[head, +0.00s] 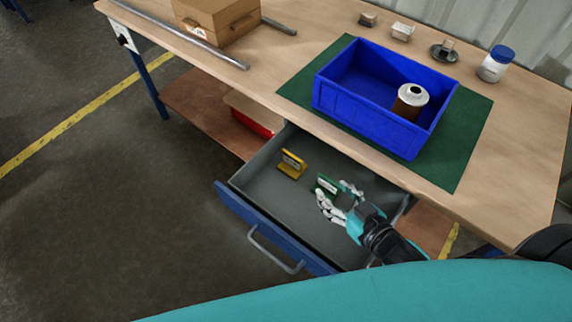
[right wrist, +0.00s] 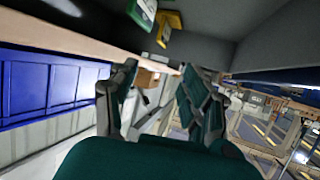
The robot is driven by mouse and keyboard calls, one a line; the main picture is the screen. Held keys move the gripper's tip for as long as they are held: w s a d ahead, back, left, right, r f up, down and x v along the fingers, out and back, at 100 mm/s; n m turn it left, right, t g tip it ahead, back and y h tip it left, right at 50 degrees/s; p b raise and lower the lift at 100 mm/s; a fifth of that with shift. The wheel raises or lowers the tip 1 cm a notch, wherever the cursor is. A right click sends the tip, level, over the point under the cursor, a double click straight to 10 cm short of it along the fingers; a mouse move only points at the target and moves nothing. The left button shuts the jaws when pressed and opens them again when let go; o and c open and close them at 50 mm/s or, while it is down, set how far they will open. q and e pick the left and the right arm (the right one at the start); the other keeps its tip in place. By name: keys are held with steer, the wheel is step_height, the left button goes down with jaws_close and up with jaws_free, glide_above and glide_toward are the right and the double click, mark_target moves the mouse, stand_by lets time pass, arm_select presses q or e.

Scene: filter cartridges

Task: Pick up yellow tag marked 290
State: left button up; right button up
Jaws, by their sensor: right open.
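The yellow tag (head: 292,164) stands in the open drawer, toward its back left; its marking is too small to read. It also shows at the top of the right wrist view (right wrist: 170,27). A green tag (head: 327,186) stands in the drawer to its right, and shows partly cut off in the right wrist view (right wrist: 143,11). My right gripper (head: 333,191) is open over the drawer, its fingers close to the green tag and right of the yellow tag. I cannot tell whether it touches the green tag. My left gripper is not in view.
The drawer (head: 260,208) is pulled out under the workbench (head: 285,52). A blue bin (head: 365,128) holding a filter cartridge (head: 410,101) stands on a green mat (head: 462,150) above. A cardboard box (head: 217,22) and metal bars are at the back left. The drawer's front left floor is clear.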

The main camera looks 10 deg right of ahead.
mark_target(298, 160)
steer(key=x, duration=1.7)
steer(key=shift+w+a+f+p, duration=0.1)
steer(key=shift+w+a+p, duration=0.2)
steer(key=shift+p, duration=0.05)
steer(key=shift+s, duration=0.1)
jaws_close()
